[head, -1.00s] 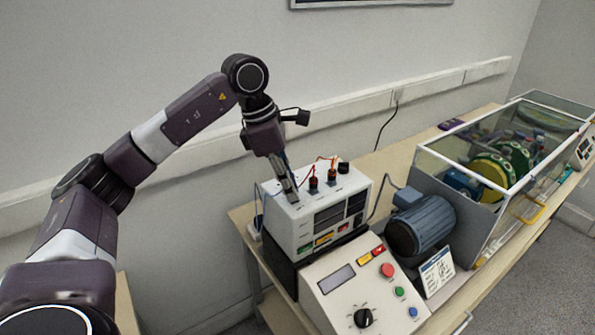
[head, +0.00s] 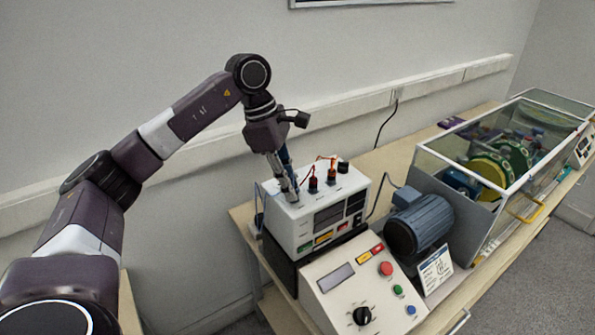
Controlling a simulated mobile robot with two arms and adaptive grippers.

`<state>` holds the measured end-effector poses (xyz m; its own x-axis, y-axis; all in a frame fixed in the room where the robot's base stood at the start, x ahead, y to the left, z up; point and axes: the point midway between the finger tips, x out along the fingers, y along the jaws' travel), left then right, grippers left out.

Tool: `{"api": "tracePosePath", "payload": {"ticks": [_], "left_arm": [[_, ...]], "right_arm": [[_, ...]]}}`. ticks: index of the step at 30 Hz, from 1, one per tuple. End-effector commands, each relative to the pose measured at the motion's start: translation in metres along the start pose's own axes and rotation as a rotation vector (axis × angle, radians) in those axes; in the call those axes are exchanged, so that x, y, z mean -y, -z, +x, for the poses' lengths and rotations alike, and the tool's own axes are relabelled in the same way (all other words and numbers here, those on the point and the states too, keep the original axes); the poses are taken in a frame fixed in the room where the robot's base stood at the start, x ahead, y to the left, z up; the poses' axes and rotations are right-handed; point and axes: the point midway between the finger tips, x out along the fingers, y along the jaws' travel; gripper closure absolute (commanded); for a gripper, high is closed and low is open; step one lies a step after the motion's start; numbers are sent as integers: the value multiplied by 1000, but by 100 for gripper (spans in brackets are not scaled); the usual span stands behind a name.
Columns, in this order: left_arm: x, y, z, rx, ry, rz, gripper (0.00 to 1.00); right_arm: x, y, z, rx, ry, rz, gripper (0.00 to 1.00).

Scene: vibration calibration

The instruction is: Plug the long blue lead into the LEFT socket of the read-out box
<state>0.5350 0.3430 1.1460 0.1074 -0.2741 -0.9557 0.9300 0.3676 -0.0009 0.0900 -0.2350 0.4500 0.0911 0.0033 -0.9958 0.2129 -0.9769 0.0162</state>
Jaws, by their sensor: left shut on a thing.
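The white read-out box (head: 304,228) stands on a dark unit on the bench, with sockets on its top face. My left gripper (head: 292,196) points down at the left part of the box's top and is shut on the long blue lead. The lead's plug end is hidden by the fingers, so I cannot tell whether it sits in the left socket. Blue cable (head: 259,197) shows by the box's left edge. A dark plug with a red-orange wire (head: 313,184) and another plug (head: 332,176) stand to the right of the fingers. My right gripper is not in view.
A control panel with a red button (head: 386,269) and a black knob (head: 362,316) stands in front of the box. A blue-grey motor (head: 420,225) and a glass-sided case (head: 457,169) with green wheels stand to the right. The wall is behind.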

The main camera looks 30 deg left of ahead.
Motion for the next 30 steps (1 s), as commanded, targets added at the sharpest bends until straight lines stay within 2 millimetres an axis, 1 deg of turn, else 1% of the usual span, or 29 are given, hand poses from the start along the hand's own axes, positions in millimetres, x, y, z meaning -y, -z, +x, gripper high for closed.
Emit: {"api": "tracePosePath", "payload": {"ticks": [16, 27, 28, 30], "left_arm": [[-1, -1, -1, 0, 65, 207, 100], [-2, 0, 0, 0, 73, 236, 100], [-2, 0, 0, 0, 73, 236, 83], [-2, 0, 0, 0, 73, 236, 75]], "right_arm": [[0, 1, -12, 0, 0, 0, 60], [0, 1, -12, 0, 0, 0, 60], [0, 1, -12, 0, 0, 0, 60], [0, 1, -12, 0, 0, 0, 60]]}}
